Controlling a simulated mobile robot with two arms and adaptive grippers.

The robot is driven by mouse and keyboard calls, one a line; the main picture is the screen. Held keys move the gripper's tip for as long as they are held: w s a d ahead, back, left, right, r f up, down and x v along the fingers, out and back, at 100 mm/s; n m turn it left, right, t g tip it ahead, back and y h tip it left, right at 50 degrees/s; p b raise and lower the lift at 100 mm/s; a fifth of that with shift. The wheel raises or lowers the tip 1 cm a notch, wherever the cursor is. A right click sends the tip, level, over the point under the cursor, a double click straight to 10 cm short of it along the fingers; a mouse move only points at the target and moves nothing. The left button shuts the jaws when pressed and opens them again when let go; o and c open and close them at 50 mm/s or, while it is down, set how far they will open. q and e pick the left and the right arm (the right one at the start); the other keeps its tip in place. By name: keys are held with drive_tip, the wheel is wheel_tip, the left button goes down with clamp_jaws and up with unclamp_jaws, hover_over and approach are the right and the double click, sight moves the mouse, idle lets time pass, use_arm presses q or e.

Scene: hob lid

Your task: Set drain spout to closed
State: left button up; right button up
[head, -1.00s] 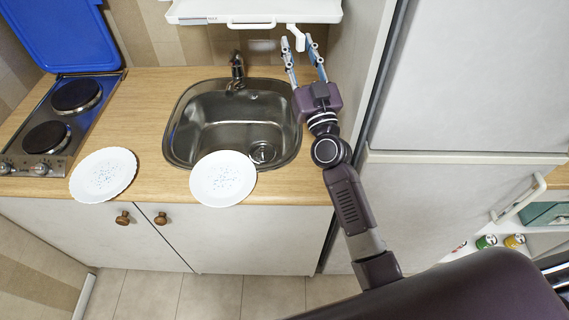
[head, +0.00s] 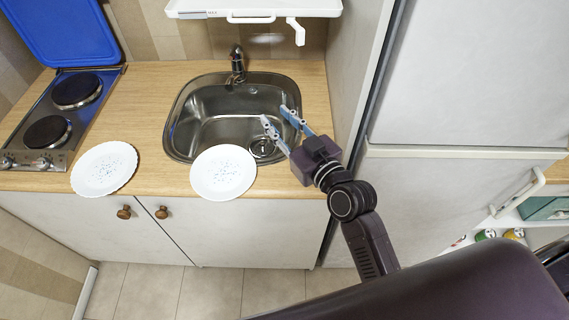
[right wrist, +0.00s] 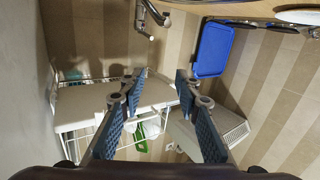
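The drain spout (head: 299,36) is a small white bent piece hanging under the right end of the white dish rack tray (head: 215,10), at the top of the head view. Its lower end points down. I cannot tell for sure whether it is set open or closed. My right gripper (head: 276,115) is open and empty, over the right part of the sink, well apart from the spout. In the right wrist view the two fingers (right wrist: 161,78) are spread with nothing between them. My left gripper is not in view.
A steel sink (head: 182,130) with a dark tap (head: 237,64) lies below the tray. Two white plates (head: 222,172) (head: 104,168) rest on the counter's front part. A hob (head: 60,115) with a raised blue lid (head: 65,30) is at left, a tall fridge (head: 470,80) at right.

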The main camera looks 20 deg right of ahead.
drive_tip(key=shift+s+a+f+g+h+p, duration=0.1)
drive_tip(key=shift+s+f+g+p, duration=0.2)
drive_tip(key=shift+s+f+g, duration=0.8)
drive_tip(key=shift+s+a+f+g+h+p, duration=0.2)
drive_tip(key=shift+s+f+g, duration=0.3)
drive_tip(key=shift+s+f, duration=1.1)
drive_tip(key=shift+s+a+f+g+p, duration=0.1)
drive_tip(key=shift+s+f+g+p, duration=0.25)
drive_tip(key=shift+s+f+g, duration=0.9)
drive_tip(key=shift+w+f+t, duration=0.15)
drive_tip(key=shift+f+t, duration=0.15)
drive_tip(key=shift+t, duration=0.15)
